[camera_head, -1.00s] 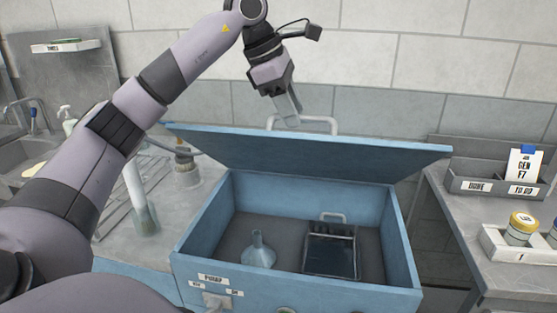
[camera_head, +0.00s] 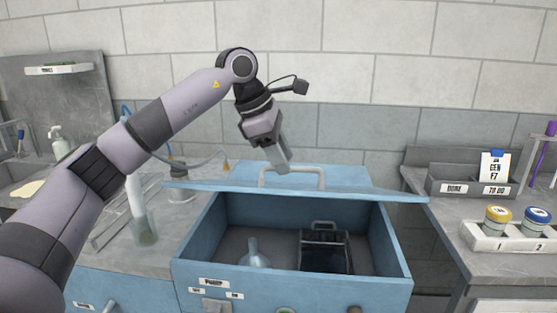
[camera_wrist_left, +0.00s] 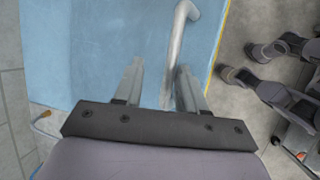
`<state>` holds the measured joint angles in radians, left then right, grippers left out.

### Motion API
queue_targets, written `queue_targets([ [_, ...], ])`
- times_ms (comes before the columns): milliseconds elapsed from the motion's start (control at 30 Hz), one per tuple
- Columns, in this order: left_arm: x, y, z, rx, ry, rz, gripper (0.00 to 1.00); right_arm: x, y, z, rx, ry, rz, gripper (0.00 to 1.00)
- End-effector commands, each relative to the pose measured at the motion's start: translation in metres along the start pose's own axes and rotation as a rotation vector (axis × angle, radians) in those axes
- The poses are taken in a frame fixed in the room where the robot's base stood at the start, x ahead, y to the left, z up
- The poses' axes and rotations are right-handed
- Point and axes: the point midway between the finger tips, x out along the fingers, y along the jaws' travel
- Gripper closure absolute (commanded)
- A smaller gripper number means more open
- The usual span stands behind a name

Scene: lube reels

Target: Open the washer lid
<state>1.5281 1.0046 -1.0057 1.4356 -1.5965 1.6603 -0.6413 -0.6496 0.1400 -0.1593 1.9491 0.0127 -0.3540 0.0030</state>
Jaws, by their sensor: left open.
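The blue washer lid (camera_head: 345,190) stands partly open over the blue washer box (camera_head: 392,250). In the head view I see it nearly edge-on, and a grey bar handle (camera_head: 322,178) stands on it. My left gripper (camera_head: 283,168) is open and points down at the handle from above. In the left wrist view the handle (camera_wrist_left: 177,45) reaches in between the open left fingers (camera_wrist_left: 160,75), closer to the right-hand one, above the lid's blue face (camera_wrist_left: 80,60). I cannot tell whether they touch. My right gripper is not in view.
A pale funnel (camera_head: 253,253) and a dark basket (camera_head: 338,252) are inside the box. A clear bottle (camera_head: 143,220) stands at the left. At the right are a grey tray (camera_head: 460,180) and a jar holder (camera_head: 480,238). A tiled wall is behind.

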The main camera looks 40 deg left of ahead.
Motion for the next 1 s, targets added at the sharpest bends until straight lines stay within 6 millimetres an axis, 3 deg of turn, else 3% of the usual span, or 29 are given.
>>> queue_targets([
  [333, -0.002, 0.001, 0.0, 0.0, 0.0, 0.0, 0.6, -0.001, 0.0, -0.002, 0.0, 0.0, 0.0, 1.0],
  [1000, -0.044, 0.019, -0.001, -0.001, 0.0, 0.0, 0.6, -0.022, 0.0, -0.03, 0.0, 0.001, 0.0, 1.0],
])
